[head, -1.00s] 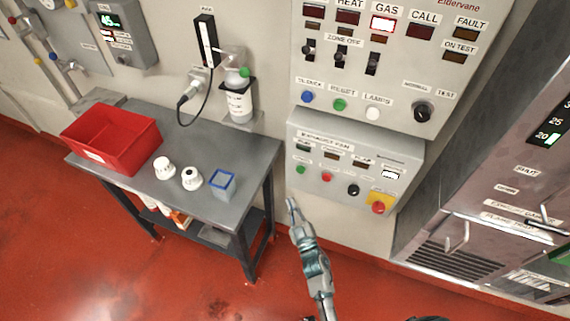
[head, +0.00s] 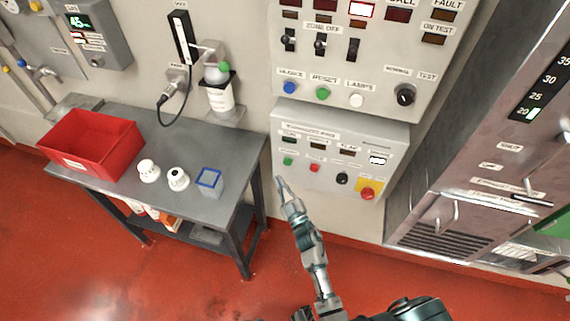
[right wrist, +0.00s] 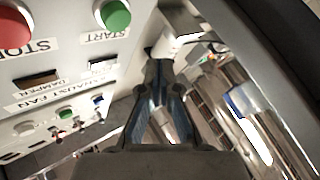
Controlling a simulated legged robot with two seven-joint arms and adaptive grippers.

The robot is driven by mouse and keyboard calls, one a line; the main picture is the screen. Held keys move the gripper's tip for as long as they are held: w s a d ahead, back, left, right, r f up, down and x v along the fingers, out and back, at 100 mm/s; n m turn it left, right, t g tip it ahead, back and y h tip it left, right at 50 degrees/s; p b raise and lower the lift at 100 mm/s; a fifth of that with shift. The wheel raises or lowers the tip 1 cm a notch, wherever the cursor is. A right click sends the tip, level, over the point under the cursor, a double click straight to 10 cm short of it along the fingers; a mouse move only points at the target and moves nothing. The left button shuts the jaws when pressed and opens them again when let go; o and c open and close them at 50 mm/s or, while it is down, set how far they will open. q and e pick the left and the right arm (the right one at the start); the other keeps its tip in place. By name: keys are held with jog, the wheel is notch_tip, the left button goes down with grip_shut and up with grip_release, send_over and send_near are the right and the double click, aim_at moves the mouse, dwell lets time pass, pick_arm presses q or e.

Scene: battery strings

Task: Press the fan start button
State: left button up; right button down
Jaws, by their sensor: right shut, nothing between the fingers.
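The green fan start button (head: 288,161) is at the left of the bottom row on the grey exhaust fan box (head: 330,182). It also shows in the right wrist view (right wrist: 113,15), beside the label START. The red stop button (head: 314,168) is just right of it, and also shows in the wrist view (right wrist: 14,28). My right gripper (head: 281,184) is shut and empty, its tip just below the green button in the head view. In the wrist view its fingertips (right wrist: 163,58) are beside the panel, apart from the button. My left gripper is not in view.
The same box carries a black knob (head: 342,179) and a red emergency button on a yellow plate (head: 368,193). A larger alarm panel (head: 330,68) hangs above. A table (head: 215,207) with a red bin (head: 90,145) stands left; a steel cabinet (head: 470,150) stands right.

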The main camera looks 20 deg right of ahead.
aim_at(288, 161)
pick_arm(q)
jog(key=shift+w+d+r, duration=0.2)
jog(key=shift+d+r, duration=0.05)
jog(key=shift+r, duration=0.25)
pick_arm(e)
jog(key=w+d, duration=0.2)
jog(key=w, duration=0.1)
jog(key=shift+w+d, duration=0.1)
jog(key=shift+d, duration=0.2)
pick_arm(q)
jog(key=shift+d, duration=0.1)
pick_arm(e)
jog(key=shift+d, duration=0.25)
jog(key=shift+a, duration=0.2)
jog(key=shift+d, duration=0.1)
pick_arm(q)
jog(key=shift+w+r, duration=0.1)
pick_arm(e)
jog(key=shift+w+d, duration=0.3)
jog(key=shift+d, duration=0.05)
